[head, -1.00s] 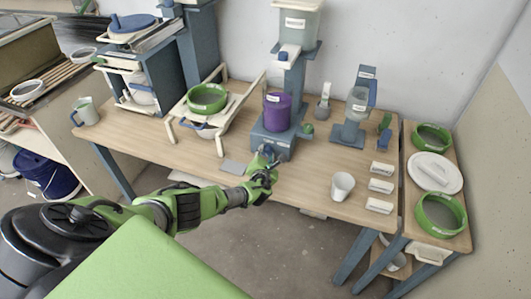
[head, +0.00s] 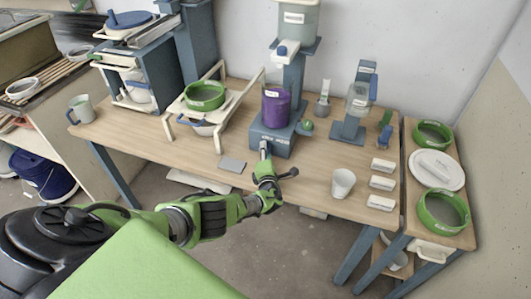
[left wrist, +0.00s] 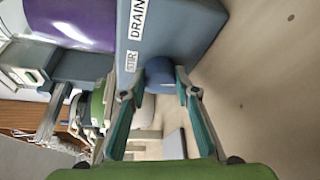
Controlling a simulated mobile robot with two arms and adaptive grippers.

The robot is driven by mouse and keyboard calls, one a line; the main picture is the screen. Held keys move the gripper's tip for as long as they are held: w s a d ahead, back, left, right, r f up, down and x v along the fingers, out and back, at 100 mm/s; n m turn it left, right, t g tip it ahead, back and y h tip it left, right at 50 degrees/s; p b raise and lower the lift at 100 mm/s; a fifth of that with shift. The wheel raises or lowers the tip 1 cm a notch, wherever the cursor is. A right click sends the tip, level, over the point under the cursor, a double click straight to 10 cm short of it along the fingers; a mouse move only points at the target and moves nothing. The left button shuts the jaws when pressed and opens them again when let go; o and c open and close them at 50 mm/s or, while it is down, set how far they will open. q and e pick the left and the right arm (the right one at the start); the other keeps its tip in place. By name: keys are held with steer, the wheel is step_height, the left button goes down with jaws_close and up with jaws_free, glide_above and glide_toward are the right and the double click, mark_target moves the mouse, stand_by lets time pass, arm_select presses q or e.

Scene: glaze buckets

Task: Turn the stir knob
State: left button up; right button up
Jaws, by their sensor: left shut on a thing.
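The stir knob (left wrist: 160,74) is a small blue knob on the front of a blue-grey station base (left wrist: 178,28), beside the STIR label (left wrist: 131,62) in the left wrist view. My left gripper (left wrist: 160,84) is shut on this knob, one finger on each side. In the head view the left gripper (head: 264,150) reaches the front of the station base (head: 283,147) from below and hides the knob. A purple vessel (head: 276,110) stands on the base; its purple side (left wrist: 75,18) also shows in the left wrist view. My right gripper is in neither view.
A DRAIN label (left wrist: 137,18) is on the same base. A green knob (head: 307,126) sits at its right. A rack with a green sieve (head: 205,96) stands at left.

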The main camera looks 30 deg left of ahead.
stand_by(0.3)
arm_select(q)
steer(key=o, duration=1.1)
steer(key=shift+s+d, duration=0.5)
steer(key=shift+s, duration=0.05)
steer(key=v, duration=1)
steer(key=shift+s+d+r, duration=0.1)
steer(key=shift+s+r, duration=0.1)
steer(key=shift+s, duration=0.05)
